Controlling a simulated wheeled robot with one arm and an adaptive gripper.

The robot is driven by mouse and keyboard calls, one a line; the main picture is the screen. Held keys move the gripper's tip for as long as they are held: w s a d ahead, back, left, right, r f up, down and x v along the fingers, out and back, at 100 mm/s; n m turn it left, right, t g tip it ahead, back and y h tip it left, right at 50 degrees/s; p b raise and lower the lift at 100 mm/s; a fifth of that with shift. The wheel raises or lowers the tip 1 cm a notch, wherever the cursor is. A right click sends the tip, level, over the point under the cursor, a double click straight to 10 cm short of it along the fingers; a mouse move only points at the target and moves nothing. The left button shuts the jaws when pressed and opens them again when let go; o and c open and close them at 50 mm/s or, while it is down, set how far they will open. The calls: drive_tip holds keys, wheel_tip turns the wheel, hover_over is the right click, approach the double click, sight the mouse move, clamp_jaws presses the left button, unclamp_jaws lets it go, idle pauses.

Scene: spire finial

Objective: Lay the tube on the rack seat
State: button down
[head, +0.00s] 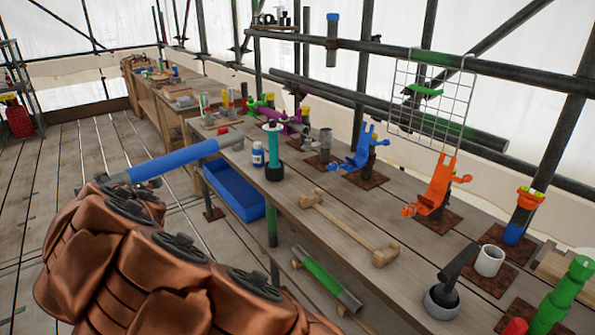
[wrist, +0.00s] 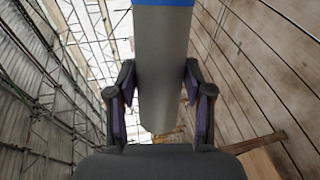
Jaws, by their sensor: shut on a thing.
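The tube (head: 185,160) is blue along most of its length, with grey ends. It is held in the air at the left of the head view, left of the bench and tilted up to the right. My gripper (wrist: 158,88) is shut on the grey part of the tube (wrist: 162,60), one finger on each side in the wrist view. In the head view the gripper is mostly hidden behind my copper-coloured arm. A wooden rack (head: 345,228) with raised ends lies empty on the bench; I cannot tell for sure that it is the rack seat.
The long bench (head: 290,215) carries a blue-capped bottle (head: 257,154), a black and teal post (head: 272,150), blue (head: 362,150) and orange (head: 437,187) holders, and a white cup (head: 489,260). A blue bin (head: 233,190) and a green tube (head: 325,277) sit lower. Scaffold pipes run behind.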

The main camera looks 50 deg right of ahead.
wheel_tip(320, 180, down, 12)
drive_tip(key=b, duration=1.1)
drive_tip(key=shift+a+r, duration=0.15)
drive_tip(key=shift+r, duration=0.05)
